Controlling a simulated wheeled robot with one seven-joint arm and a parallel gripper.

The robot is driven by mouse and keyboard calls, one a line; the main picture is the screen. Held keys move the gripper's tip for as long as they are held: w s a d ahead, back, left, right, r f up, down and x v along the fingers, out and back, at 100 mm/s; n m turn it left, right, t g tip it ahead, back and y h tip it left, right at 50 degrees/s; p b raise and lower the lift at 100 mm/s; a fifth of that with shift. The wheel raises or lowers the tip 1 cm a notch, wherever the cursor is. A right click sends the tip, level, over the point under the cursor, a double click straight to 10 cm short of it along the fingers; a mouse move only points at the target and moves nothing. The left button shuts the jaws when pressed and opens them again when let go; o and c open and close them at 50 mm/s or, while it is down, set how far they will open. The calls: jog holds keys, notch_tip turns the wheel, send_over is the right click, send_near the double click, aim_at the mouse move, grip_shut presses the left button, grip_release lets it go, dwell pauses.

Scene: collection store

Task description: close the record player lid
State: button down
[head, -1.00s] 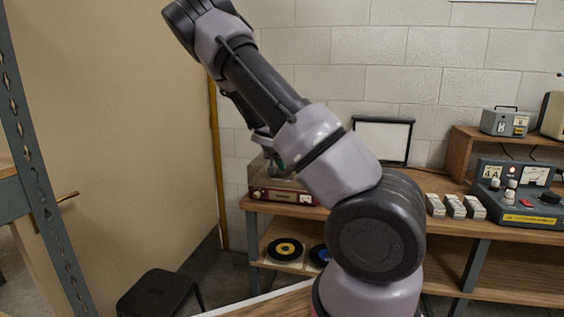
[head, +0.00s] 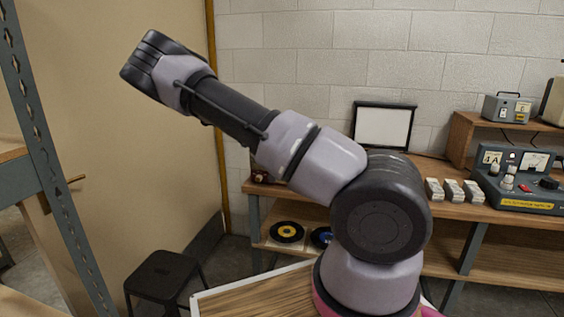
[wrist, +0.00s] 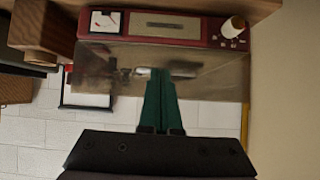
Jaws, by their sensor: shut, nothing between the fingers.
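The record player (wrist: 160,26) has a red front with a meter, a grille and a pale knob. It appears upside down at the top of the wrist view. Its clear, smoky lid (wrist: 215,85) spans the area below that front, with metal parts showing through it. I cannot tell the lid's exact angle. My gripper (wrist: 160,82) is shut and empty, its green fingers overlapping the lid's middle. Whether they touch it is unclear. In the head view only a sliver of the record player (head: 261,177) shows; my arm hides the rest, and my gripper is hidden there.
A dark-framed panel (head: 384,127) stands at the back of the wooden bench (head: 262,187). Small grey boxes (head: 453,190) and an instrument (head: 520,180) are to the right. Records (head: 287,232) lie on the lower shelf. A black stool (head: 165,272) and a metal upright (head: 32,130) are left.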

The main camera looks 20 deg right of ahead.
jog(key=shift+s+f, duration=0.25)
jog(key=shift+f, duration=0.25)
jog(key=shift+s+f, duration=0.2)
jog(key=shift+f, duration=0.3)
jog(key=shift+a+r, duration=0.1)
jog(key=shift+a, duration=0.05)
jog(key=s+a+r+n+y, duration=0.1)
jog(key=s+a+r+y, duration=0.2)
jog(key=s+r, duration=0.8)
jog(key=s+a+r+n+g+y, duration=0.1)
jog(key=s+a+r, duration=0.4)
jog(key=s+r, duration=0.6)
jog(key=s+a+r+n+y, duration=0.1)
jog(key=s+a+r+y, duration=0.3)
jog(key=s+r, duration=0.8)
jog(key=shift+a+r+g+y, duration=0.3)
jog(key=shift+a+r, duration=0.05)
jog(key=shift+a, duration=0.2)
